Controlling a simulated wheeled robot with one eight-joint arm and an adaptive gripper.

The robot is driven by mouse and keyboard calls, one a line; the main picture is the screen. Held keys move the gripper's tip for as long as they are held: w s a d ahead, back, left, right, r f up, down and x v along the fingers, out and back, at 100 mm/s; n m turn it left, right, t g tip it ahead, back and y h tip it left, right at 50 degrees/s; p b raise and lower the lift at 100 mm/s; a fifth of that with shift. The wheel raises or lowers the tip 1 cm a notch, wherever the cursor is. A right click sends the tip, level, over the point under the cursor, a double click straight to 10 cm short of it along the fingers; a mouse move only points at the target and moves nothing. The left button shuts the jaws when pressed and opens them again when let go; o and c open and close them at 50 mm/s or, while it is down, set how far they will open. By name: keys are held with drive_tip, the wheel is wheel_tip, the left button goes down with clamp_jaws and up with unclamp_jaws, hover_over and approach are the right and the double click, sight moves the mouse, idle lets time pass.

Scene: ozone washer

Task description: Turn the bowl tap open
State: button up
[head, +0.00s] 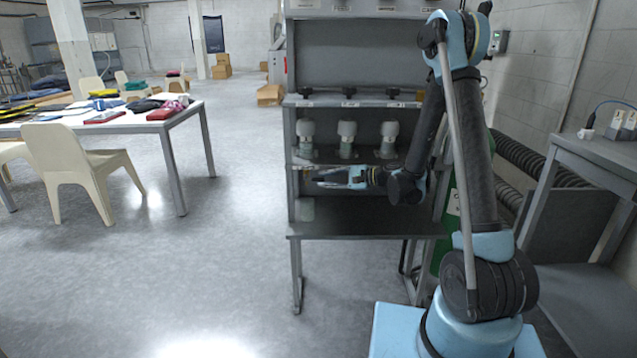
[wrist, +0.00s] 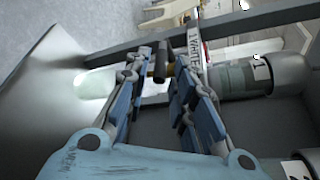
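My gripper (head: 322,179) reaches left beneath the bottle shelf of the grey rack, its fingers pointing left. In the wrist view its two fingers (wrist: 163,58) are apart, so it is open. A dark, short lever or handle (wrist: 160,65), apparently the bowl tap, shows between the fingertips with a little brass colour beside it. I cannot tell whether either finger touches it. A pale translucent bowl (head: 305,209) stands on the lower deck at the left; a pale shape that seems to be it shows in the wrist view (wrist: 95,83). The tap is too small to make out clearly in the head view.
White-capped bottles (head: 347,139) stand on the shelf above my gripper. The lower deck (head: 370,215) is mostly bare. A side bench (head: 603,155) stands right. Open floor lies left.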

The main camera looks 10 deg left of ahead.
sight(318, 180)
drive_tip(key=shift+x, duration=2.1)
clamp_jaws()
